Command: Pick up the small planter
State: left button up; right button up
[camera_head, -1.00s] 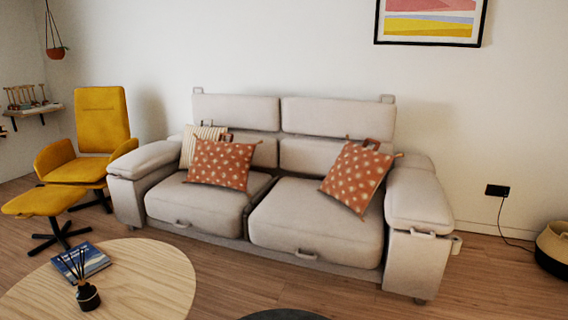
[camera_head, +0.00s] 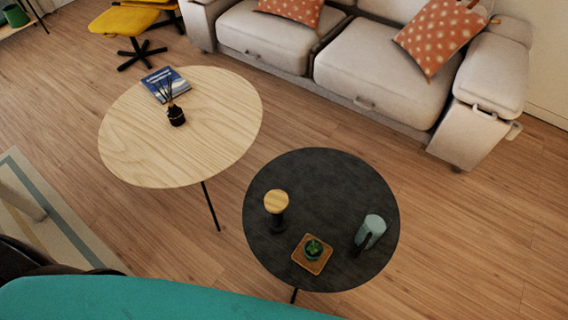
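A small planter (camera_head: 313,250) with a green plant stands on a square wooden tray (camera_head: 299,261) near the front of the round dark table (camera_head: 345,182). It appears upright, and nothing covers it. Neither of my grippers shows in the head view, so where they are relative to the planter cannot be told.
On the dark table are a wooden-topped black object (camera_head: 276,202) and a grey-green cylinder (camera_head: 371,230). A light wood table (camera_head: 150,150) holds a book (camera_head: 165,84) and a dark diffuser (camera_head: 176,116). A teal surface (camera_head: 150,298) fills the front left. Floor on the right is clear.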

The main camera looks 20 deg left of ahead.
aim_at(314, 250)
jog(key=k+j+z, duration=0.15)
jog(key=k+j, duration=0.35)
jog(key=j, duration=0.15)
jog(key=k+j, duration=0.4)
